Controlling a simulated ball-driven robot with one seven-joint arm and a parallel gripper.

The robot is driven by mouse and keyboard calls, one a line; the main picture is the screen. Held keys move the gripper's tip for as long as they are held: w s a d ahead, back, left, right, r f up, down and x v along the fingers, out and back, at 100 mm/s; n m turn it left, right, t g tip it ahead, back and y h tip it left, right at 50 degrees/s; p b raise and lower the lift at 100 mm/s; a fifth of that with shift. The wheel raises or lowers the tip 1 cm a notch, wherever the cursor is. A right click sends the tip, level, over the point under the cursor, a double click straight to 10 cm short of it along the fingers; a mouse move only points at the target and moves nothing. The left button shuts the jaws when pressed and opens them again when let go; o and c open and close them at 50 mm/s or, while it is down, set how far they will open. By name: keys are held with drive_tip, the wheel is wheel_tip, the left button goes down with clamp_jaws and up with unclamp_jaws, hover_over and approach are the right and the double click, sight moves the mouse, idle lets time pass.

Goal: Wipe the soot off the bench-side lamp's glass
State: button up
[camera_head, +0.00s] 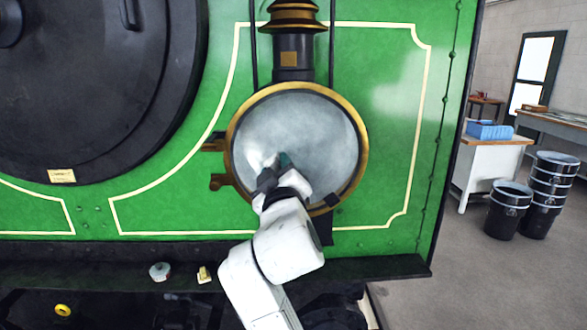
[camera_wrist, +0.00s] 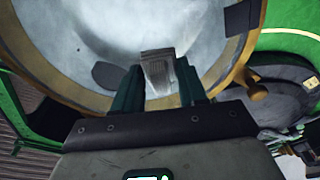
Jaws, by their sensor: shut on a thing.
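Dark patches show near the rim there.
A dark ledge (camera_head: 380,269) below the lamp carries a small round item (camera_head: 159,271) and a yellowish one (camera_head: 204,274). At right are a workbench (camera_head: 555,125), a white cabinet (camera_head: 484,165) with a blue box (camera_head: 490,130), and black drums (camera_head: 509,210). Floor between is clear.

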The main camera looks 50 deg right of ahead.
drive_tip(key=shift+w+a+f, duration=0.1)
drive_tip(key=shift+w+a, duration=0.55)
drive_tip(key=shift+w, duration=0.25)
drive_tip(key=v, duration=0.6)
drive_tip(key=shift+a+r, duration=0.15)
drive_tip(key=shift+r, duration=0.25)
drive_tip(key=shift+w, duration=0.1)
drive_tip(key=v, duration=0.3)
drive_tip(key=shift+w+a+r, duration=0.1)
drive_tip(key=shift+a+r, duration=0.05)
drive_tip(key=shift+r, duration=0.05)
drive_tip(key=shift+s+d+f+x, duration=0.1)
drive_tip(key=shift+f+x, duration=0.05)
drive_tip(key=shift+x, duration=1)
drive_tip(key=shift+s+d+f+x, duration=0.1)
drive_tip(key=shift+f+x, duration=0.05)
drive_tip(key=shift+x, duration=1)
drive_tip(key=shift+s+d+f+x, duration=0.1)
drive_tip(key=shift+x, duration=1.05)
